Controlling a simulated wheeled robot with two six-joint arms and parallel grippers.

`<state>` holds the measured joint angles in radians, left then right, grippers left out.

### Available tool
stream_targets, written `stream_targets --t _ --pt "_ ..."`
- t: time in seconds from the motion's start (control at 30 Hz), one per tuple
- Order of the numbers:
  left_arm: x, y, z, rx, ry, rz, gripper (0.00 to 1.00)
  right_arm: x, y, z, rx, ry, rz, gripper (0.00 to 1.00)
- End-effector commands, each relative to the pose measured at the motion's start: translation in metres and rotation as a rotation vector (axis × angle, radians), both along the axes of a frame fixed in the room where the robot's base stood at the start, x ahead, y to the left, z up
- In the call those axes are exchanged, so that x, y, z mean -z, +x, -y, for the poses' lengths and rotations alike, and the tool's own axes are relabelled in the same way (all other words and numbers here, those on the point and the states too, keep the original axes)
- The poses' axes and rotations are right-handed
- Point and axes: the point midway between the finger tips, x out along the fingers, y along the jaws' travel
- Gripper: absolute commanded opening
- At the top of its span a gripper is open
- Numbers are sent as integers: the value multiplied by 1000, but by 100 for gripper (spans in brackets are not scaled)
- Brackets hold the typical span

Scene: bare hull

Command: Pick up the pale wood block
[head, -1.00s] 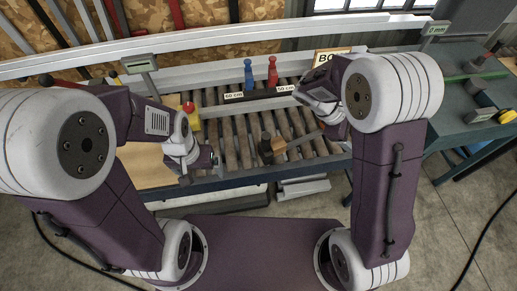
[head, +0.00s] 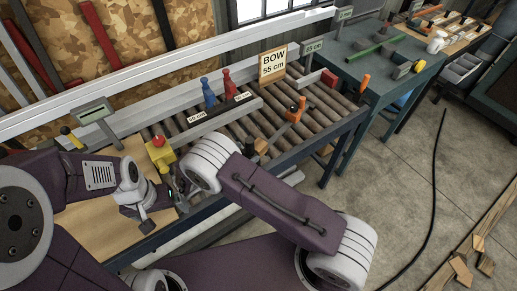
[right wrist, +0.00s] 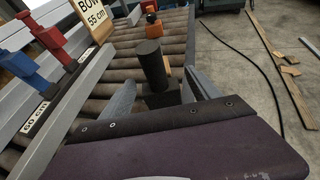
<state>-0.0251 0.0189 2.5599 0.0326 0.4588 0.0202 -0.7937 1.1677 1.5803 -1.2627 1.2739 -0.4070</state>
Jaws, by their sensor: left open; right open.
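A small tan wood block (head: 261,146) lies on the rollers beside a dark block (head: 249,147), just past my right arm in the head view. In the right wrist view only a tan sliver shows behind an upright dark cylinder (right wrist: 152,65); I cannot tell for certain that it is the same block. My right gripper (right wrist: 160,90) is open, its fingers spread on either side of the cylinder's lower part, nothing visibly clamped. In the head view my right arm hides it. My left gripper (head: 163,212) is open and empty at the bench's near left edge.
A yellow box with a red button (head: 159,153) stands left. Wood offcuts (head: 461,270) lie on the floor.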

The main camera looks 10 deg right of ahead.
Motion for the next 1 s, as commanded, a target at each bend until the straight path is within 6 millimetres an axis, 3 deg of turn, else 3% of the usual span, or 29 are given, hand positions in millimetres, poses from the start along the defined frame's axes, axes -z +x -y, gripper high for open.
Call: stream_targets --t 0.6,0.87,1.0 --pt "-30 0 0 0 0 0 95 28 49 60 4 0 -1 71" --pt "-29 0 0 0 0 0 95 31 51 63 3 2 0 71" --pt "-29 0 0 0 0 0 95 31 51 63 3 2 0 32"
